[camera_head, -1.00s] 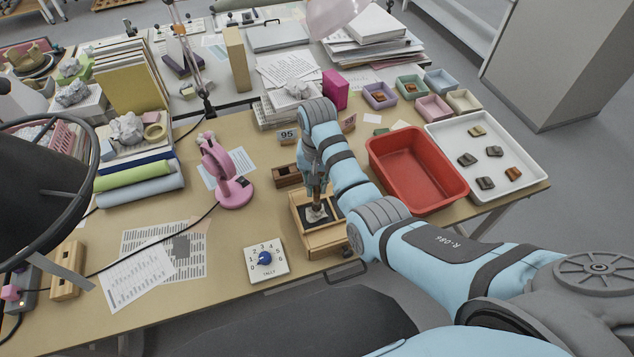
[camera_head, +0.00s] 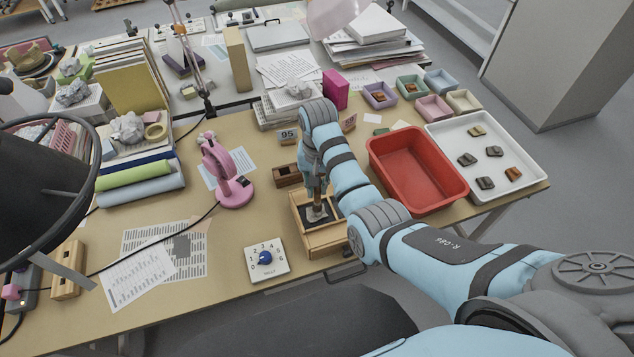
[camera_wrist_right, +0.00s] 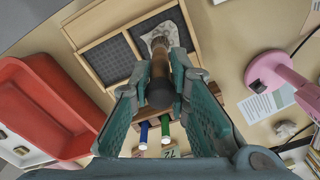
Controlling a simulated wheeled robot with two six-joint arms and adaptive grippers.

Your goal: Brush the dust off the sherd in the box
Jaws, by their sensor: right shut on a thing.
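The wooden box (camera_head: 321,239) stands near the table's front edge, with dark-lined compartments that also show in the right wrist view (camera_wrist_right: 104,61). My right gripper (camera_head: 317,188) is above it, shut on the brown handle of a brush (camera_wrist_right: 159,80). The brush points down into the box. A pale grey, rough-edged patch (camera_wrist_right: 158,38) shows at the brush's lower end, over a dark pad; this looks like the sherd, also pale in the head view (camera_head: 316,214). The bristles cannot be told apart from it, nor can I tell how much dust is on it. My left gripper is out of view.
A small wooden holder (camera_head: 286,176) with blue and green pens stands behind the box. A dial (camera_head: 266,259) with a blue knob lies to the left. A red tub (camera_head: 418,170) and a white tray (camera_head: 530,158) of sherds are right. A pink lamp (camera_head: 226,170) stands left.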

